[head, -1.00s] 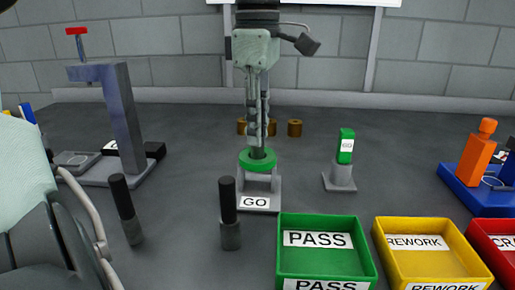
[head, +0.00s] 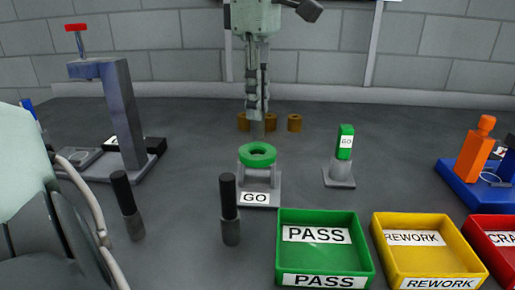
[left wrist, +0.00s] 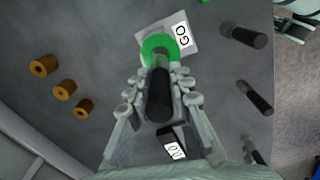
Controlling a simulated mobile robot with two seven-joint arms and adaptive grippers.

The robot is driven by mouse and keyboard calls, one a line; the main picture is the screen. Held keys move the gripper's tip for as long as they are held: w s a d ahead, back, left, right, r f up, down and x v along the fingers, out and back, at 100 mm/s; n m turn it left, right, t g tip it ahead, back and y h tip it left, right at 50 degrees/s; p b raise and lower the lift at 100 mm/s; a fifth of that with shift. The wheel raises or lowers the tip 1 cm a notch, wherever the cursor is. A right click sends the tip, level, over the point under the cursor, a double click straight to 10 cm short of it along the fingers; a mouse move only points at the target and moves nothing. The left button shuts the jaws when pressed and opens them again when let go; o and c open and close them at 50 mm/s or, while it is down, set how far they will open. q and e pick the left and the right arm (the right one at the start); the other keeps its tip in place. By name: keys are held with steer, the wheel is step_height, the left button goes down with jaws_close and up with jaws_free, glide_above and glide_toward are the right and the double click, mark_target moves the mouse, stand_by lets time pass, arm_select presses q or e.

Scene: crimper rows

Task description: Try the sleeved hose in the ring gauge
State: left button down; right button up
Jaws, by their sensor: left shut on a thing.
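My left gripper (head: 257,112) points down, shut on a sleeved hose (head: 257,130). In the head view only the hose's grey lower end shows below the fingertips. In the left wrist view the hose is a dark cylinder (left wrist: 158,95) between the fingers (left wrist: 158,85). The green ring gauge (head: 257,151) lies flat on a grey stand marked GO, and its opening shows empty. The hose end is above and apart from the ring. The ring also shows beyond the hose in the left wrist view (left wrist: 162,43).
Two dark hoses with grey sleeves (head: 229,212) (head: 125,204) stand in front. Green PASS (head: 325,282), yellow REWORK (head: 437,282) and red (head: 497,256) trays are front right. Brown pieces (head: 295,122) sit behind. A green GO block (head: 345,142) stands right. A red-handled press (head: 120,110) stands left.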

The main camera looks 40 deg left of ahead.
arm_select(q)
steer(key=shift+r, duration=1.2)
